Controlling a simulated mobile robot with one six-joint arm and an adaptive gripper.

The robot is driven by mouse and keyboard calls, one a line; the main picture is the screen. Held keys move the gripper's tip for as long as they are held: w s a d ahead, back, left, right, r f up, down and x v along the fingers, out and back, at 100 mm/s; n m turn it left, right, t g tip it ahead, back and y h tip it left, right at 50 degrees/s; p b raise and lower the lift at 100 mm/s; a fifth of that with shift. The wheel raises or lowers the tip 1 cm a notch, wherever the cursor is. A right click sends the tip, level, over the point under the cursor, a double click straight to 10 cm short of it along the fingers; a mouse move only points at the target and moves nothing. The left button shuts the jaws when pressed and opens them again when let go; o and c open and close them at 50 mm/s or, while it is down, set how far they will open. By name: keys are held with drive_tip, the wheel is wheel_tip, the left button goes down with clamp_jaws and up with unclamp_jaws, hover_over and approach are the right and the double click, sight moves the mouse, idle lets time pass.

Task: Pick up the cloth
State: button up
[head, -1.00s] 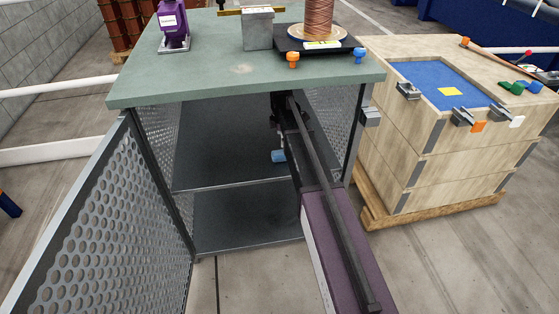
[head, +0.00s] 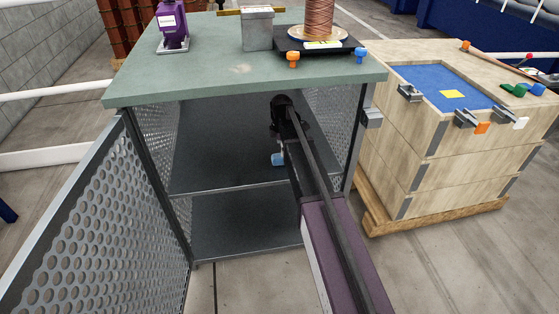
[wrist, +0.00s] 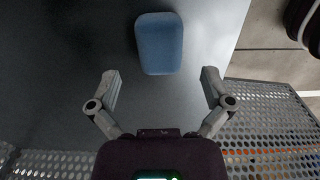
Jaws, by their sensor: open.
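The cloth appears to be the blue, rounded, folded-looking pad (wrist: 160,43) at the upper middle of the wrist view. It lies on a dark grey shelf (wrist: 60,60). My gripper (wrist: 160,80) is open and empty. Its two fingers are spread wide, with their tips at either side just short of the cloth's near edge, apart from it. In the head view my arm reaches into the cabinet under the green top (head: 240,85).
The cabinet has perforated side walls and an open perforated door (head: 80,220) at left. Its top holds a purple device (head: 172,27), a grey block (head: 258,28) and a copper spool (head: 319,18). A wooden crate (head: 450,150) stands close on the right.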

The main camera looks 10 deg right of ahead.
sight(280, 156)
drive_tip(key=shift+a+f+b, duration=0.1)
drive_tip(key=shift+f+b, duration=2.4)
drive_tip(key=shift+f, duration=0.05)
drive_tip(key=c, duration=1.1)
